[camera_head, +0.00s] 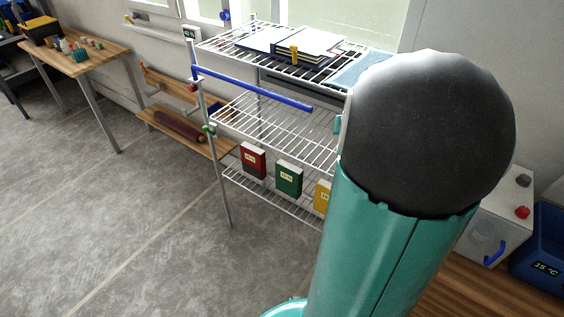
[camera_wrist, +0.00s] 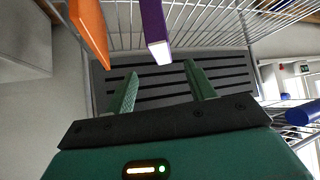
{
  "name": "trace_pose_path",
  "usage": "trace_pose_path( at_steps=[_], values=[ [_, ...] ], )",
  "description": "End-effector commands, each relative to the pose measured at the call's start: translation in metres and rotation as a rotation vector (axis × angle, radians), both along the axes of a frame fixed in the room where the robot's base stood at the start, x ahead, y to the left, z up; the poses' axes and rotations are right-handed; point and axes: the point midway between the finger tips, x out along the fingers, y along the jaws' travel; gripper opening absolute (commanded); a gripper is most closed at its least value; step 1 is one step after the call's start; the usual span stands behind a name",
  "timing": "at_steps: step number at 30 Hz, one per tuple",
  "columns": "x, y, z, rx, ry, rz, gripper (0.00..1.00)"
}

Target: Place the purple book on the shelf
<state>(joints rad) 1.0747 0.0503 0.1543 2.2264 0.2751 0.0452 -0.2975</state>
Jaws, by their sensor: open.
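The purple book (camera_wrist: 154,28) shows in the wrist view at top centre, a narrow purple spine with a pale end. My gripper (camera_wrist: 161,69) is open, with its two green fingers apart. The near end of the purple book lies in line with the gap between the fingertips, just above them in the picture; I cannot tell whether it is between them. The wire shelf (camera_head: 265,128) stands centre in the head view, with several racks. My arm covers its right side there, and the purple book is not visible in that view.
An orange book (camera_wrist: 89,32) is left of the purple one. Red (camera_head: 253,160), green (camera_head: 289,179) and yellow (camera_head: 323,196) books stand on the lower rack. A blue bar (camera_head: 250,87) crosses the shelf front. Left floor is clear.

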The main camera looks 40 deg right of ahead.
Motion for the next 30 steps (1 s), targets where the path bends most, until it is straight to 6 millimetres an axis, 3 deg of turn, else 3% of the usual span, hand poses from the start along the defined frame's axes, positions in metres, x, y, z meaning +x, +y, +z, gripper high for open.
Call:
trace_pose_path(
  at_steps=[2,5,8,11,14,18,24,27,30],
  values=[
    [0.003,0.004,0.002,0.001,0.001,0.010,0.54],
    [0.015,0.026,0.010,0.009,0.007,0.056,0.54],
    [0.036,0.074,0.025,0.026,0.022,0.152,0.54],
    [0.052,0.141,0.043,0.052,0.050,0.279,0.54],
    [0.054,0.206,0.057,0.079,0.084,0.399,0.54],
    [0.039,0.290,0.072,0.108,0.141,0.557,0.54],
    [-0.011,0.382,0.083,0.134,0.228,0.758,0.54],
    [-0.036,0.409,0.084,0.142,0.268,0.830,0.54],
    [-0.053,0.423,0.084,0.146,0.294,0.873,0.54]
  ],
)
